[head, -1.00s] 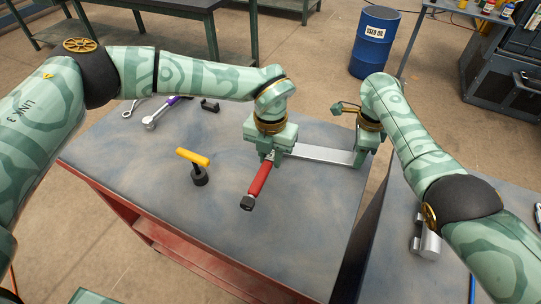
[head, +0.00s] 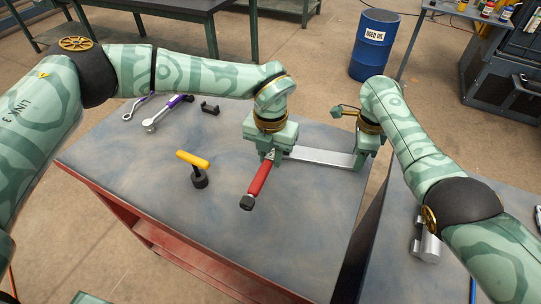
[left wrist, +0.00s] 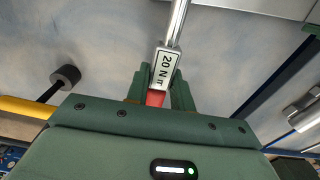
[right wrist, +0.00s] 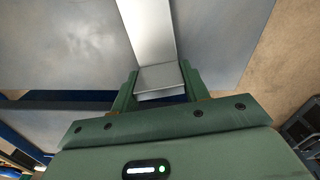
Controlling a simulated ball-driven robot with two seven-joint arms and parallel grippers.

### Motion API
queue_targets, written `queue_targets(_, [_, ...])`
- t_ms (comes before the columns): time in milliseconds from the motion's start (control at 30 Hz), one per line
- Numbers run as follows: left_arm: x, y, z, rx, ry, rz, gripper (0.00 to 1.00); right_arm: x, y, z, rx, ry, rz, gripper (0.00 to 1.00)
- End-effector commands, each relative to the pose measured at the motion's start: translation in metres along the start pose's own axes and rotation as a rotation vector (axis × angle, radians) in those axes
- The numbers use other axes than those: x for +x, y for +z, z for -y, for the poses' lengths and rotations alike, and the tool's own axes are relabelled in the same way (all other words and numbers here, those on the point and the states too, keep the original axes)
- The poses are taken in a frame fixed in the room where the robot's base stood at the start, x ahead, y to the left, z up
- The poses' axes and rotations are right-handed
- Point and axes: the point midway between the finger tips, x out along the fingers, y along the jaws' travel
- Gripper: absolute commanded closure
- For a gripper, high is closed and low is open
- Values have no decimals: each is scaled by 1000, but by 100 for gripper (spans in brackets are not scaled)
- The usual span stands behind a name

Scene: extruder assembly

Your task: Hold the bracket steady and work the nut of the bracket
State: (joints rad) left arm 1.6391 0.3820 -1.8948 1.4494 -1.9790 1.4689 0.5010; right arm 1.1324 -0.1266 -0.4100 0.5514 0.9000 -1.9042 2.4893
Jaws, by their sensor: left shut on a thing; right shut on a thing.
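The bracket (head: 318,157) is a flat silver metal bar lying along the table's far right part. My right gripper (head: 362,160) is shut on its right end; the bar also shows between the fingers in the right wrist view (right wrist: 150,40). My left gripper (head: 267,156) is shut on a torque wrench (head: 259,180) with a red handle and a black end, which points toward the table's front. In the left wrist view the wrench's label reads 20 N m (left wrist: 165,68), and its silver shaft runs out of the top. The nut and the wrench's head are hidden.
The table's front middle is clear. A gap separates the right-hand table.

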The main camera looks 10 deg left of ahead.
Motion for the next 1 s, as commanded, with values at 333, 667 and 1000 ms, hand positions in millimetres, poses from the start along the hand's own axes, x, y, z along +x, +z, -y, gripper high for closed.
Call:
queue_targets(333, [-5,0,0,0,-1,0,100,0,0,0,1,0,-1,88])
queue_targets(667, [-23,0,0,0,-1,2,100,0,0,0,1,0,-1,88])
queue_targets(1000, [-55,0,0,0,0,0,100,0,0,0,1,-1,0,88])
